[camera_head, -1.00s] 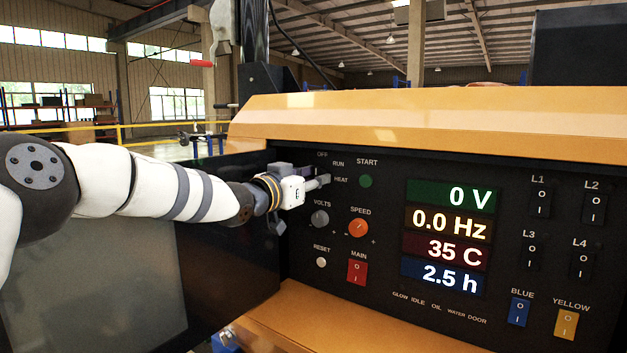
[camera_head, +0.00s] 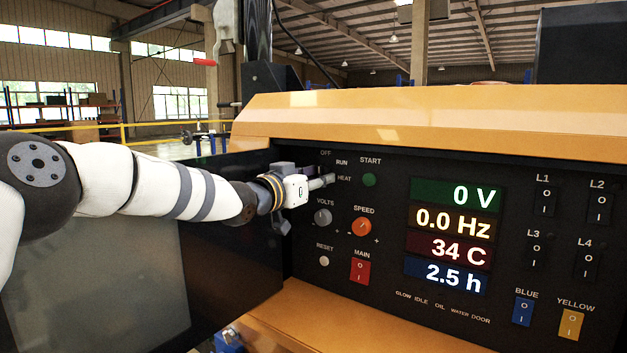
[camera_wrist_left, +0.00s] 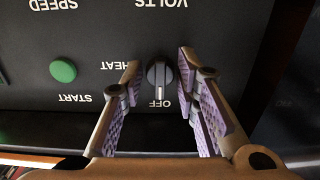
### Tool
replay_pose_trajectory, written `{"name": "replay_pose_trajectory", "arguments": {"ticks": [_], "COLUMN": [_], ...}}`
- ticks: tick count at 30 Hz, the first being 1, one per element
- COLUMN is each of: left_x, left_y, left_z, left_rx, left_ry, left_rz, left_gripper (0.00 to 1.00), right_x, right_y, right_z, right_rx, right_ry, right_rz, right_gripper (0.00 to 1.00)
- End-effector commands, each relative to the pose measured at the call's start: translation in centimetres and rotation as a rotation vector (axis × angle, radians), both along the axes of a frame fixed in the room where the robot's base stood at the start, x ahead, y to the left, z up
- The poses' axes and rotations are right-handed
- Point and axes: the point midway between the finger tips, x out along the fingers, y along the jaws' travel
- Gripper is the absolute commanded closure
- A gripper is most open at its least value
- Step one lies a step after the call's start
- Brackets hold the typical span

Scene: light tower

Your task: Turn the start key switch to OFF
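The start key switch (camera_wrist_left: 160,75) is a round dark knob with a raised bar, on the black panel. In the left wrist view, which shows the panel upside down, its white mark points at the OFF label (camera_wrist_left: 160,104). My left gripper (camera_wrist_left: 158,68) has one finger on each side of the knob, with a visible gap on both sides, so it is open around it. My right gripper is in neither view.
The green START button (camera_head: 369,180), VOLTS knob (camera_head: 323,217), orange SPEED knob (camera_head: 362,227) and red MAIN switch (camera_head: 360,271) are close by. Lit displays (camera_head: 454,222) read 0 V, 0.0 Hz, 34 C and 2.5 h. A yellow hood (camera_head: 420,122) overhangs the panel.

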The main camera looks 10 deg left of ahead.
Motion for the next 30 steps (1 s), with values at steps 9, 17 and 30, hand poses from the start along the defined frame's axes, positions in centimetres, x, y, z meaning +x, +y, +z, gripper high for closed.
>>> {"name": "replay_pose_trajectory", "arguments": {"ticks": [9,17,30], "left_x": [-5.4,-10.3,-11.0], "left_y": [2.3,4.3,4.6], "left_z": [0.1,0.0,0.0], "left_rx": [-0.002,-0.001,-0.001], "left_ry": [0.001,0.001,0.001], "left_rz": [0.001,0.002,0.001], "left_gripper": [0.72,0.72,0.72], "right_x": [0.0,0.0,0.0], "right_y": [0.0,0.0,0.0], "right_z": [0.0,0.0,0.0], "right_rx": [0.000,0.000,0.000], "right_ry": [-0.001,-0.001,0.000], "right_rz": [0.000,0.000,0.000], "right_gripper": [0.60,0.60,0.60]}}
